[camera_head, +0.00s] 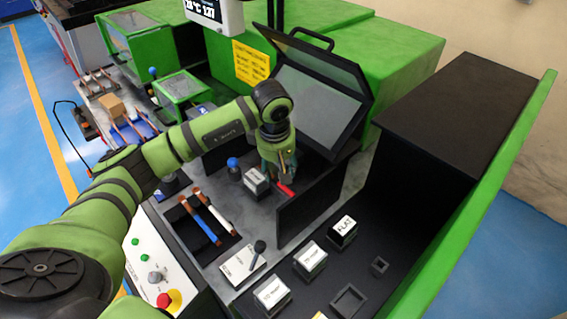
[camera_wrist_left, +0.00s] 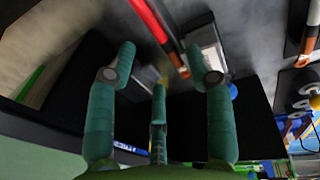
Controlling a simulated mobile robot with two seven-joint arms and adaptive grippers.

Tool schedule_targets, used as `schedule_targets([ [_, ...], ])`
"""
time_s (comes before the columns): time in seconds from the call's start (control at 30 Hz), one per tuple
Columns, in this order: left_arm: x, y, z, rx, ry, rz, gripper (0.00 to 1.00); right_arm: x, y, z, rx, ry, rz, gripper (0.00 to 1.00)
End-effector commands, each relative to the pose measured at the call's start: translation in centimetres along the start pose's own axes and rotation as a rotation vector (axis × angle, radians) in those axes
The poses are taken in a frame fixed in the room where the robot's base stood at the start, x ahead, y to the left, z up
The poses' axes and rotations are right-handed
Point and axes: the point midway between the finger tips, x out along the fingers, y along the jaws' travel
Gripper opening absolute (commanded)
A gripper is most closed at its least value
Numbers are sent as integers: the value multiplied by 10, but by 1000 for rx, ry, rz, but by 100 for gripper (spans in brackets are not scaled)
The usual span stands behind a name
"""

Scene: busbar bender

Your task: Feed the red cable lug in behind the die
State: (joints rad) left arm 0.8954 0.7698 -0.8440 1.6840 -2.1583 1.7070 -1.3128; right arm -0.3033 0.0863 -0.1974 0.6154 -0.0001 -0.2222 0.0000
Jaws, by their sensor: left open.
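The red cable lug (camera_head: 286,189) lies on the machine bed just below my left gripper (camera_head: 284,175) in the head view. In the left wrist view the red lug (camera_wrist_left: 150,20) runs slanting from the top edge to a copper-coloured end, beyond the fingertips. My left gripper (camera_wrist_left: 162,70) is open, its three green fingers spread, with nothing seen held. The die, a dark block with a white labelled top (camera_head: 256,175), stands left of the lug; its pale top (camera_wrist_left: 207,45) also shows near the copper end. Whether lug and die touch cannot be told. My right gripper is not in view.
A black upright plate (camera_head: 312,205) stands right of the lug. A raised clear guard (camera_head: 318,95) is behind my gripper. A tray holds blue and white lugs (camera_head: 205,222). Labelled blocks, including FLAT (camera_head: 343,232), stand in front. A blue knob (camera_head: 233,162) is left of the die.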

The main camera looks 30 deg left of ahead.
Motion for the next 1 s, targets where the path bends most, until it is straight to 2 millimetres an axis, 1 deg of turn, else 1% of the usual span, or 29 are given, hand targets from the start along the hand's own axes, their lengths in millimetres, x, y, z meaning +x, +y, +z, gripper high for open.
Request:
schedule_targets([
  [0.03,6,-1,1,0,-2,-4,52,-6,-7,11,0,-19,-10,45],
  [0.07,11,-1,1,1,-3,-5,52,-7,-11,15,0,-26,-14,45],
  [0.1,17,0,1,0,-3,-4,52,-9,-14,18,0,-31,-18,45],
  [0.17,26,-1,1,0,-4,-5,52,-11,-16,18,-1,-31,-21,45],
  [0.23,36,0,1,0,-2,-4,52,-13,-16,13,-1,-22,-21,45],
  [0.3,44,0,1,-1,-3,-2,52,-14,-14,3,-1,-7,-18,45],
  [0.4,51,0,1,1,-2,0,52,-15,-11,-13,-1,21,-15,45],
  [0.47,54,0,1,1,-2,0,52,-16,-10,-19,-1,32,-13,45],
  [0.57,56,0,1,1,-2,0,52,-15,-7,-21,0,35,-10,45],
  [0.73,56,0,1,1,-1,0,52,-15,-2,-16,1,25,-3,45],
  [0.77,56,0,1,1,-1,0,40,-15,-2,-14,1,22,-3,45],
  [0.8,56,0,1,1,-1,0,24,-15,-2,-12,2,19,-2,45],
  [0.87,56,0,1,1,-1,0,0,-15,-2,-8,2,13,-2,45],
  [1.0,56,0,1,1,-1,0,0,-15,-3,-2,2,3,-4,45],
])
